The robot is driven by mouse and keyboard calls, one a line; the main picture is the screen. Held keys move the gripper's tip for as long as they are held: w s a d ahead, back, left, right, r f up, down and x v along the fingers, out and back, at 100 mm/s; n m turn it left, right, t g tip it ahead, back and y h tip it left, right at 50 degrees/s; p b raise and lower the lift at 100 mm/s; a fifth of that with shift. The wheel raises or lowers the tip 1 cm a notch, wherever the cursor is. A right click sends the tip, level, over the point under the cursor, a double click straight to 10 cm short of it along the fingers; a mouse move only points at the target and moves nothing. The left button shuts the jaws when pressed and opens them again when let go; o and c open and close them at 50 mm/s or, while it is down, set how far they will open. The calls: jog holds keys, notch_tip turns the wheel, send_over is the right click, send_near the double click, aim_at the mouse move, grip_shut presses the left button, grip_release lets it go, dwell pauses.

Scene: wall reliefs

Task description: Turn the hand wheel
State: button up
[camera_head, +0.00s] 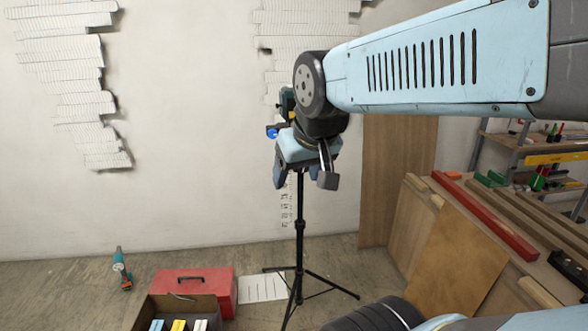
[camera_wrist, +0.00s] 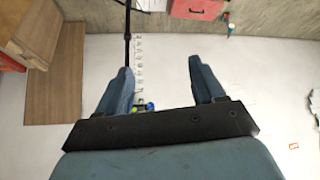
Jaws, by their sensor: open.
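My gripper (camera_head: 304,178) hangs from my blue arm in front of the top of a black tripod (camera_head: 299,220). In the wrist view my gripper (camera_wrist: 160,68) has its two blue fingers well apart, with nothing held between them. A small dark green fixture (camera_head: 286,101) with a bright blue part (camera_head: 273,132) shows just left of and behind my wrist. In the wrist view a small blue and green part (camera_wrist: 146,106) peeks out over the dark gripper bar. I cannot make out a hand wheel for certain; the gripper and wrist hide much of that spot.
A red toolbox (camera_head: 205,288) and an open box (camera_head: 168,312) stand on the floor near the tripod's legs. A green drill (camera_head: 121,268) is at left. Wooden boards and a red beam (camera_head: 487,217) crowd the right.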

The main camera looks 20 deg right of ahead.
jog(key=shift+o, duration=1.3)
jog(key=w+d+f+t, duration=0.1)
jog(key=w+d+f, duration=0.1)
jog(key=w, duration=0.5)
jog(key=w+d+f+t+h, duration=0.1)
jog(key=w+d, duration=0.2)
jog(key=w, duration=0.4)
jog(key=shift+f+m, duration=0.35)
jog(key=shift+m, duration=0.05)
jog(key=w+d+f+t+h, duration=0.1)
jog(key=w+d+f+t, duration=0.15)
jog(key=w, duration=0.25)
jog(key=w+d+f+t, duration=0.1)
jog(key=w+d+f, duration=0.2)
jog(key=w, duration=0.2)
jog(key=w+d+f+m+t+h, duration=0.1)
jog(key=w+d+f+m+t, duration=0.35)
jog(key=d+f, duration=0.8)
jog(key=w+f+n+t, duration=0.1)
jog(key=w+n, duration=0.1)
jog(key=w, duration=1.1)
jog(key=shift+w+d+f, duration=0.25)
jog(key=shift+w+d, duration=0.1)
jog(key=shift+w, duration=0.05)
